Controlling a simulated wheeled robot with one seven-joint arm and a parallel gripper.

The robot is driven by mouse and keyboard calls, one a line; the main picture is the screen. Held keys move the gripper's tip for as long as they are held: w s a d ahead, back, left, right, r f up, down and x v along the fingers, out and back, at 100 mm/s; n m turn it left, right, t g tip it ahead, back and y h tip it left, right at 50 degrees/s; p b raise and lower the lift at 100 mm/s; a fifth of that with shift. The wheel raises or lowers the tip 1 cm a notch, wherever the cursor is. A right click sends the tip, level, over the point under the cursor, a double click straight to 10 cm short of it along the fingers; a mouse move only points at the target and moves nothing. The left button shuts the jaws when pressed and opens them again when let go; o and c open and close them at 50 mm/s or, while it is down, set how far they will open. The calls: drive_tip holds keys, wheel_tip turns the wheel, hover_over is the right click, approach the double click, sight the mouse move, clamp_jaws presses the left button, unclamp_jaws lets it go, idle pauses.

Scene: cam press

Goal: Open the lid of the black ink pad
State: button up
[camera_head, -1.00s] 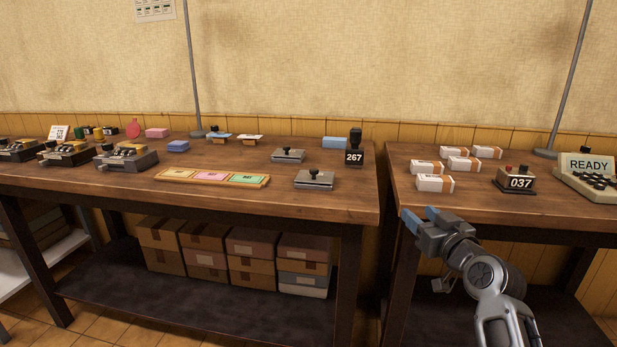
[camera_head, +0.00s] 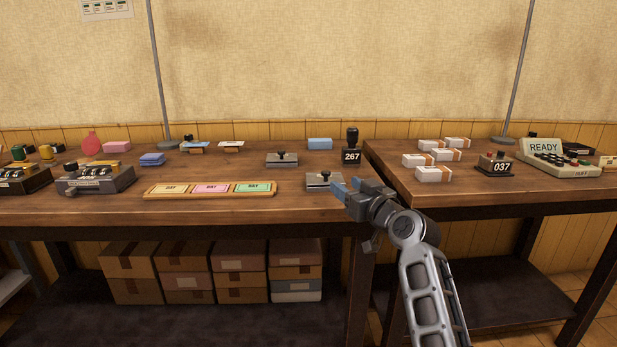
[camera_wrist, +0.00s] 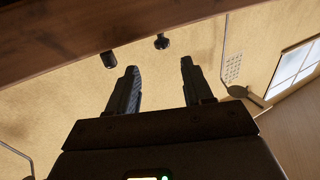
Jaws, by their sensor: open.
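Two flat grey-lidded pads with black knobs stand on the left table. One pad (camera_head: 282,160) is farther back; the other (camera_head: 323,181) is near the front edge. Both lids look shut, and I cannot tell from here which is the black ink pad. My gripper (camera_head: 347,186) is open and empty, at the table's front edge just right of the near pad, overlapping its right side in the head view. In the wrist view my open fingers (camera_wrist: 160,66) have nothing between them. Two dark knob-like shapes show beyond them by a wooden edge; no pad lid is visible there.
A black stamp marked 267 (camera_head: 352,147) stands behind my gripper. A tray with three coloured cards (camera_head: 163,195) lies left of the near pad. A blue block (camera_head: 320,143) is at the back. White boxes (camera_head: 433,174) and a 037 counter (camera_head: 496,165) are on the right table (camera_head: 480,200).

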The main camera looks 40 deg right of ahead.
sight(328, 174)
drive_tip(key=shift+w, duration=0.65)
drive_tip(key=w, duration=0.4)
drive_tip(key=w+d, duration=0.1)
drive_tip(key=w, duration=0.1)
drive_tip(key=shift+w+d, duration=0.1)
drive_tip(key=shift+w, duration=0.15)
clamp_jaws()
